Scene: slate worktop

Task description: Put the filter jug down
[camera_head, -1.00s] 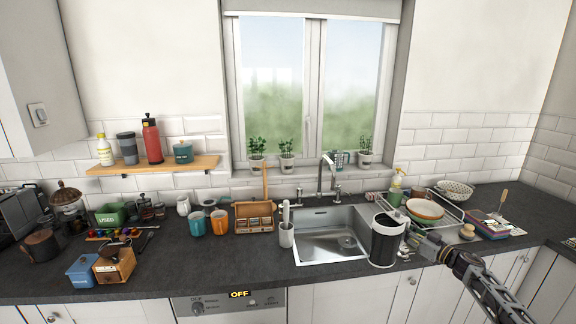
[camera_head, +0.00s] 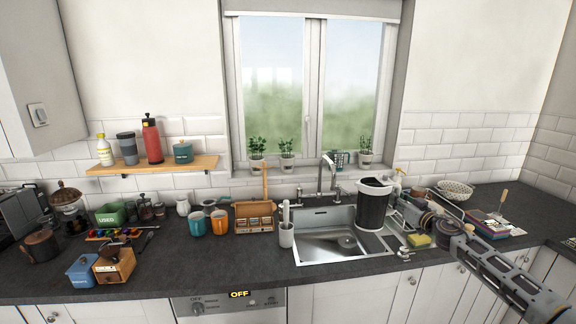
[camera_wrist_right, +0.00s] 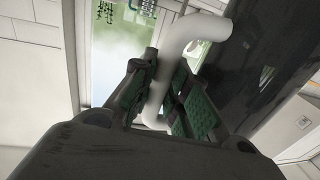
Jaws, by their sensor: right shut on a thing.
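The filter jug (camera_head: 373,208) is a dark, upright vessel with a white rim. In the head view it shows in front of the sink's right end, its lower end over the sink's right edge. I cannot tell whether its base touches anything. My right gripper (camera_head: 397,198) comes from the right and is shut on the jug's handle. In the right wrist view the white curved handle (camera_wrist_right: 182,48) passes between the green-padded fingers (camera_wrist_right: 170,100), with the dark jug body (camera_wrist_right: 265,50) at the right. My left gripper is not in view.
The steel sink (camera_head: 322,246) has a tap (camera_head: 328,175) behind it. A yellow sponge (camera_head: 419,240) lies right of the sink below my arm. The dish rack area behind my arm is partly hidden. Bare worktop (camera_head: 215,265) lies left of the sink.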

